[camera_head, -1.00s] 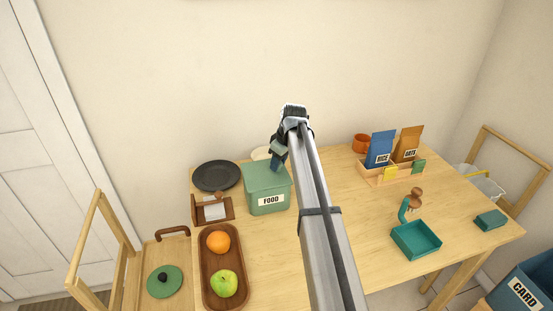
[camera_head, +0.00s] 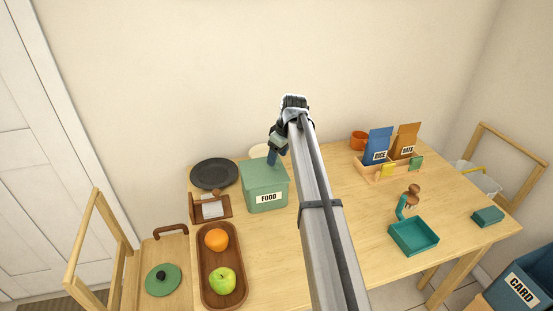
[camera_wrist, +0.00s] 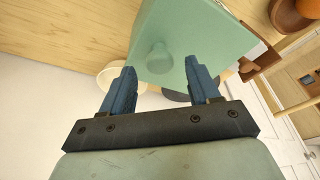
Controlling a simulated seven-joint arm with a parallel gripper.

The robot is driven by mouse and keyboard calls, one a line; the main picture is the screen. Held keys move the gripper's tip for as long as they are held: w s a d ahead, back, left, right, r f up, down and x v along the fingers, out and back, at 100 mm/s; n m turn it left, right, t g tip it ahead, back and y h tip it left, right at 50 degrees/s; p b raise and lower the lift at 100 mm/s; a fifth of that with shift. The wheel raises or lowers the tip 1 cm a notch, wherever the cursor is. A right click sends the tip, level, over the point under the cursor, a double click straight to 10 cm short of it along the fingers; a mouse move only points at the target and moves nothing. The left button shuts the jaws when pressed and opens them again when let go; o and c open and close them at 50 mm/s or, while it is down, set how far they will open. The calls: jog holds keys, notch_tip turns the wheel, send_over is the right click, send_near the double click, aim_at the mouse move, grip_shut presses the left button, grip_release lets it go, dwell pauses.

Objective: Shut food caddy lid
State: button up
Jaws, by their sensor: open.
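The food caddy (camera_head: 266,199) is a green box with a FOOD label, standing upright on the table left of my arm. Its green lid (camera_head: 258,172) lies across the top and looks flat and level, with no clear gap at the front. In the wrist view the lid (camera_wrist: 195,40) shows a small round knob (camera_wrist: 158,58) between and just beyond my fingertips. My gripper (camera_head: 273,159) is open and empty, pointing down over the lid's back part; its two blue fingers (camera_wrist: 161,70) are apart. I cannot tell whether they touch the lid.
A dark plate (camera_head: 214,173) and a pale bowl (camera_head: 259,151) lie close to the caddy. A wooden tray (camera_head: 208,285) with an orange and an apple is in front left. The table right of my arm is clear up to the teal tray (camera_head: 413,238).

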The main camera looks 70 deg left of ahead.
jog(key=v, duration=1.1)
jog(key=shift+r, duration=0.1)
